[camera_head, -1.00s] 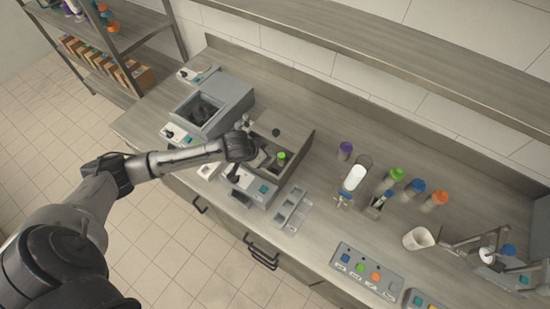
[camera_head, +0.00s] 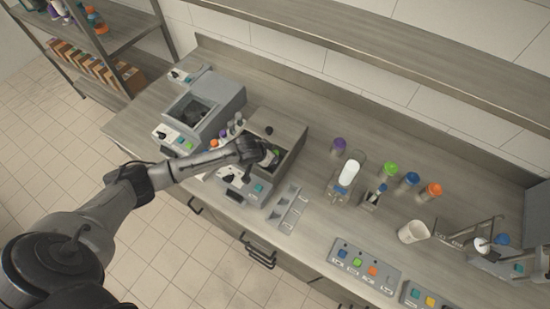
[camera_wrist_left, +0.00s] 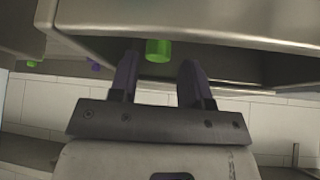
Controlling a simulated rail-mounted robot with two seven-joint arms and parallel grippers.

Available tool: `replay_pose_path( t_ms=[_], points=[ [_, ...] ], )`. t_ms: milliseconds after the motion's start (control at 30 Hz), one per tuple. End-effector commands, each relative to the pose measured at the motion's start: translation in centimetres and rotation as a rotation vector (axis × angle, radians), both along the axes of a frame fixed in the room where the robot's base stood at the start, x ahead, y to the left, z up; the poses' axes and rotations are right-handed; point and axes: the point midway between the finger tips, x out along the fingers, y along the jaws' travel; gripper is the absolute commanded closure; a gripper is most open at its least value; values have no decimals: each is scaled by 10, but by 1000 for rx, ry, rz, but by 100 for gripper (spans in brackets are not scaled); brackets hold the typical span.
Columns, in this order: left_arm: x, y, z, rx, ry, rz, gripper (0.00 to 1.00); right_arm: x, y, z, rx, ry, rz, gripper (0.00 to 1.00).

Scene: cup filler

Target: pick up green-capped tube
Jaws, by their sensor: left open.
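A green-capped tube (camera_head: 277,150) stands in the open box (camera_head: 292,130) on the counter; in the head view my left gripper (camera_head: 269,156) partly hides it. In the left wrist view its green cap (camera_wrist_left: 158,50) shows just beyond and between the two fingers of my open left gripper (camera_wrist_left: 158,65). The tube's body is hidden there, and I cannot tell whether the fingers touch it. Another green-capped tube (camera_head: 389,170) stands on the counter to the right. My right gripper is not in view.
Purple-capped (camera_head: 338,145), blue-capped (camera_head: 411,180) and orange-capped (camera_head: 434,190) tubes stand on the right counter near a white cup (camera_head: 414,232). A button panel (camera_head: 358,265) lies at the front edge. The box walls rise close around my left gripper.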

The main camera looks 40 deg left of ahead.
Motion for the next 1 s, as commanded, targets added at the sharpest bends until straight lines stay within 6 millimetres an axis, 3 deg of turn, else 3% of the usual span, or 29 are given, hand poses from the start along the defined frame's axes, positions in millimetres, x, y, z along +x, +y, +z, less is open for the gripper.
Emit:
replay_pose_path(
  t_ms=[400,767,1000],
  points=[
    [25,-1,-36,0,2,0,56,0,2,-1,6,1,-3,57],
    [27,-2,-39,0,1,0,56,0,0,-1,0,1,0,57],
    [27,-1,-39,0,1,0,79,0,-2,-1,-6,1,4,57]
  ],
)
